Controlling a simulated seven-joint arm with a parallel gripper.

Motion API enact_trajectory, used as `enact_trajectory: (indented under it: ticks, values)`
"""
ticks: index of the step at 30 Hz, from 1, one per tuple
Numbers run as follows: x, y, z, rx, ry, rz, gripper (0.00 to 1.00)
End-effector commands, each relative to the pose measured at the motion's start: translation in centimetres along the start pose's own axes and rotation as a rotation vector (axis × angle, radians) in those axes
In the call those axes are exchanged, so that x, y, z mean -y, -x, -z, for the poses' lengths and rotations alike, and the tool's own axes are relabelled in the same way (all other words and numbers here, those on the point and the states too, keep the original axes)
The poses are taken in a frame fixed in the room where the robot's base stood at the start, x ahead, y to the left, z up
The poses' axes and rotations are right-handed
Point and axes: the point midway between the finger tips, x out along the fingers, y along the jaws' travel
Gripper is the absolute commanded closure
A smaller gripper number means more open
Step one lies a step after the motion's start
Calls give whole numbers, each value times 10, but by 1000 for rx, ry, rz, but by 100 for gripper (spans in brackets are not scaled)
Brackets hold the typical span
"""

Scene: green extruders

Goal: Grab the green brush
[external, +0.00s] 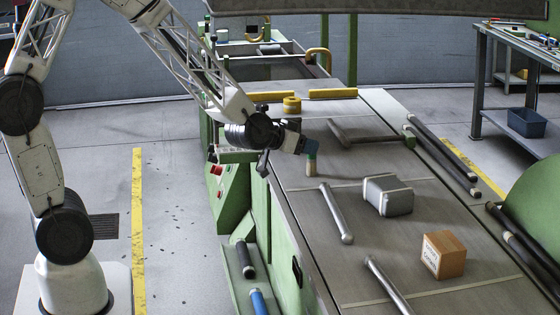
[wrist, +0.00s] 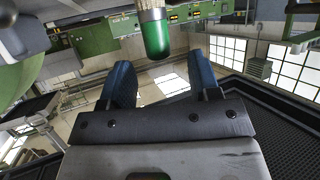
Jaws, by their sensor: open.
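The green brush (external: 311,163) stands upright on the grey machine table, with its green part at the top and a pale tan part below. My gripper (external: 308,149) is at the height of its green top, close beside it or overlapping it in the external view. In the wrist view the brush (wrist: 156,38) is at the top centre, its green end pointing down the picture. It lines up with the gap between the two blue fingers of my gripper (wrist: 162,75), which are apart with nothing between them. The exact distance from fingertips to brush is unclear.
A metal bar (external: 336,212) lies in front of the brush and another (external: 388,285) lies nearer the camera. A grey strapped block (external: 388,195) and a cardboard box (external: 443,255) sit to the right. A yellow roll (external: 292,105) and yellow bars are behind.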

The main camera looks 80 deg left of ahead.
Motion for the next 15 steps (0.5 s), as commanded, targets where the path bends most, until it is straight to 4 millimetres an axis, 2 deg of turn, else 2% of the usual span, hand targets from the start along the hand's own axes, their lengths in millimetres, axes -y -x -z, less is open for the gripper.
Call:
enact_trajectory:
  ticks: [15]
  values:
    - [0, -41, -2, 1, -1, 1, 43]
